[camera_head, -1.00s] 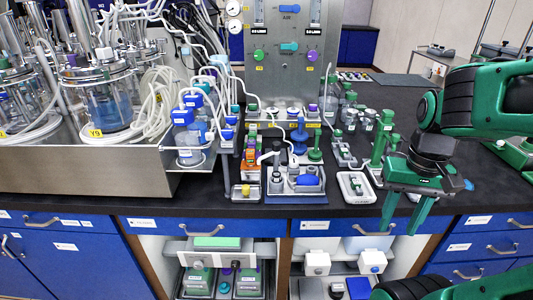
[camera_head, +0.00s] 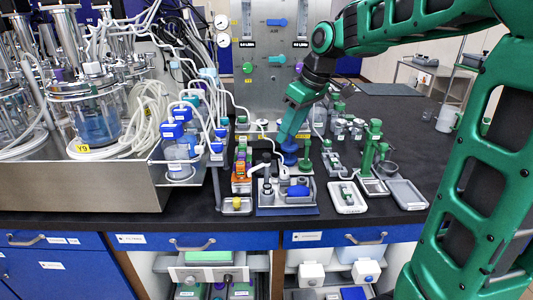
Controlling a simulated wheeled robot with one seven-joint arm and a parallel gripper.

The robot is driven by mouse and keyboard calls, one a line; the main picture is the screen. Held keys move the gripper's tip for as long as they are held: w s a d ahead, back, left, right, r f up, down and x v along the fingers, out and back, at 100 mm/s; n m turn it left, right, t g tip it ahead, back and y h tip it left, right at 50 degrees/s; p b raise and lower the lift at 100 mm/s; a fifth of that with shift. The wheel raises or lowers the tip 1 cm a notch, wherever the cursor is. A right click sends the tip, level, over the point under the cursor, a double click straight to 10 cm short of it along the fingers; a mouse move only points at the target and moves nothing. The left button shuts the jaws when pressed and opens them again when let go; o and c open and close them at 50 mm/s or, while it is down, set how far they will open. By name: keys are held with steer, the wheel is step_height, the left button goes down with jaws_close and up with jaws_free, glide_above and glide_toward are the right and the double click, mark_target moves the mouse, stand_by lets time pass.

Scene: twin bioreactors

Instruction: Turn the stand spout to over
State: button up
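A small grey stand assembly (camera_head: 286,190) sits on a dark blue mat near the bench's front edge. A pale curved spout or tube (camera_head: 256,169) shows at its left side, beside a dark-topped post; its exact heading is hard to make out. A blue round-based piece (camera_head: 289,157) stands just behind the assembly. My gripper (camera_head: 286,137) reaches down from the upper right, with its fingers at the top of this blue piece. The fingers are seen nearly edge-on, so their gap and any contact are hidden.
A steel tub (camera_head: 90,186) with glass vessels fills the left. Blue-capped bottles (camera_head: 180,140) and hoses crowd the assembly's left. A white tray (camera_head: 347,197), a green stand (camera_head: 371,150) and an empty grey tray (camera_head: 406,194) lie to the right. The grey gas panel (camera_head: 268,60) rises behind.

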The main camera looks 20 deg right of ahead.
mark_target(267, 155)
steer(key=shift+n, duration=0.5)
steer(key=w+a+f, duration=0.1)
steer(key=f, duration=0.2)
steer(key=w+a+f, duration=0.1)
steer(key=w+f, duration=0.1)
steer(key=f, duration=0.1)
steer(key=w+a+f, duration=0.2)
steer(key=f, duration=0.1)
steer(key=shift+w+a+f, duration=0.1)
steer(key=shift+w+f, duration=0.05)
steer(key=shift+w, duration=0.1)
steer(key=shift+c, duration=0.4)
jaws_close()
